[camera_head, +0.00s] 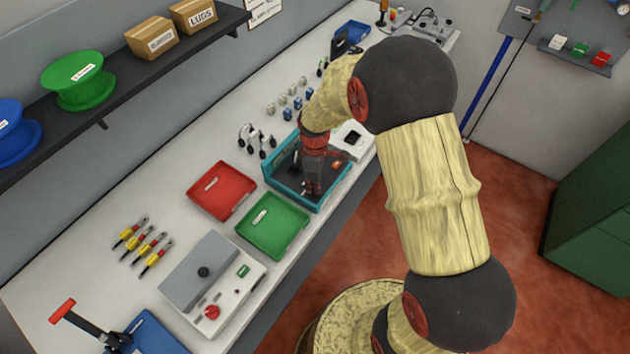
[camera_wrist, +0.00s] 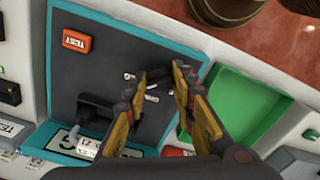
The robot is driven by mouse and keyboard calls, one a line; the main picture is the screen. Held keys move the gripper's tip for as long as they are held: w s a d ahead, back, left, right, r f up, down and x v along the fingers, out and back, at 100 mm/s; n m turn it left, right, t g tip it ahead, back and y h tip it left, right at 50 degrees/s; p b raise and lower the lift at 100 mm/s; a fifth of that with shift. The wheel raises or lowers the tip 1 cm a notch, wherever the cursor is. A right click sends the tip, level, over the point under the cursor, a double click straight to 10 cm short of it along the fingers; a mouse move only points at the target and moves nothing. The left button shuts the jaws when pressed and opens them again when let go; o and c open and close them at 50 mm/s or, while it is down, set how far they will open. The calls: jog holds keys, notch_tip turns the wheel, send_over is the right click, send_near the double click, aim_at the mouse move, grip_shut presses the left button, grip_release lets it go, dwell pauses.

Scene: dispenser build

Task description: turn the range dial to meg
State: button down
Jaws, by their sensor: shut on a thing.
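The tester (camera_head: 281,176) is a dark panel with a teal rim, and in the wrist view its panel (camera_wrist: 115,55) lies under my gripper. An orange TEST button (camera_wrist: 77,42) is at its upper left, and a pale display (camera_wrist: 70,145) at its lower edge. My gripper (camera_head: 313,188) is down at the panel. In the wrist view its two fingers (camera_wrist: 158,88) close around the small dark range dial (camera_wrist: 152,98), which they mostly hide. Small white marks (camera_wrist: 130,77) show beside it, but I cannot read the words or see where the dial points.
A black plug (camera_wrist: 95,110) sits on the panel near the display. A green tray (camera_head: 272,228) and a red tray (camera_head: 220,190) lie close to the tester. Black-and-white clips (camera_head: 255,140) stand behind.

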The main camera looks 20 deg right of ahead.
jog(key=shift+m, duration=0.8)
jog(key=c, duration=1.6)
grip_release()
jog(key=shift+o, duration=0.6)
notch_tip(320, 180, up, 12)
jog(key=shift+m, duration=0.3)
